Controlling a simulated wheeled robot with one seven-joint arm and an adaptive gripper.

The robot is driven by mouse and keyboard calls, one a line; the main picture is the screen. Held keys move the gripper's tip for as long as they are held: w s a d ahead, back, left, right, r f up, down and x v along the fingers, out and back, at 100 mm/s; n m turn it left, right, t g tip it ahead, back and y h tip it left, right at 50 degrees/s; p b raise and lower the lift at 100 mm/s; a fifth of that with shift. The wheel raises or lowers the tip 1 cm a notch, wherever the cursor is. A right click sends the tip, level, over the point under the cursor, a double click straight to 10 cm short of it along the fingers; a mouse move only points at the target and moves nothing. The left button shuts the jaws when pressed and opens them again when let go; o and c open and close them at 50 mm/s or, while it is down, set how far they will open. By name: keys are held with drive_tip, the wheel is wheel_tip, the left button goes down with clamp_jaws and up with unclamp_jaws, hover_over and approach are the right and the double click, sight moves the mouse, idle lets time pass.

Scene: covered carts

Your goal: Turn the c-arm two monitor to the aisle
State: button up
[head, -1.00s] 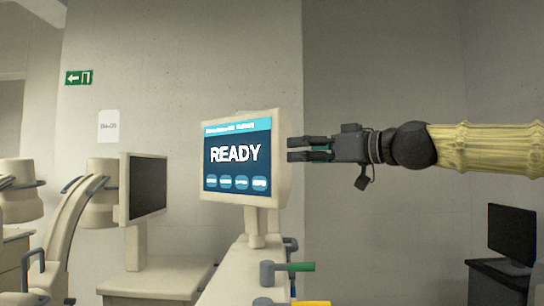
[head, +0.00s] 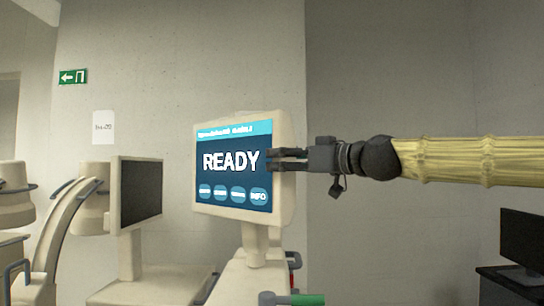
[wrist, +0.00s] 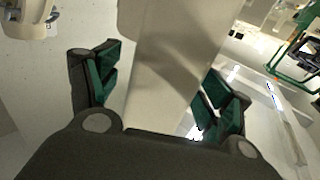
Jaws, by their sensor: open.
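The lit monitor (head: 232,205) stands on a beige post above a beige cart (head: 240,283); its blue screen reads READY and faces me, angled slightly left. My gripper (head: 287,160) is open at the monitor's right edge, its dark fingers overlapping that edge in the head view. In the wrist view the open fingers (wrist: 160,88), with green pads, stand on either side of a beige panel (wrist: 165,55), which looks like the monitor's edge or housing. I cannot tell whether either finger touches it.
A second monitor (head: 140,192) with a dark screen stands left on a beige cart, beside a curved beige arm (head: 62,235). A green-handled lever (head: 300,299) sticks out at the cart's front. Another dark monitor (head: 522,238) is at far right.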

drive_tip(key=shift+p+x, duration=0.7)
drive_tip(key=shift+x, duration=1.4)
drive_tip(key=shift+s, duration=0.1)
drive_tip(key=shift+r, duration=0.1)
drive_tip(key=c, duration=1.2)
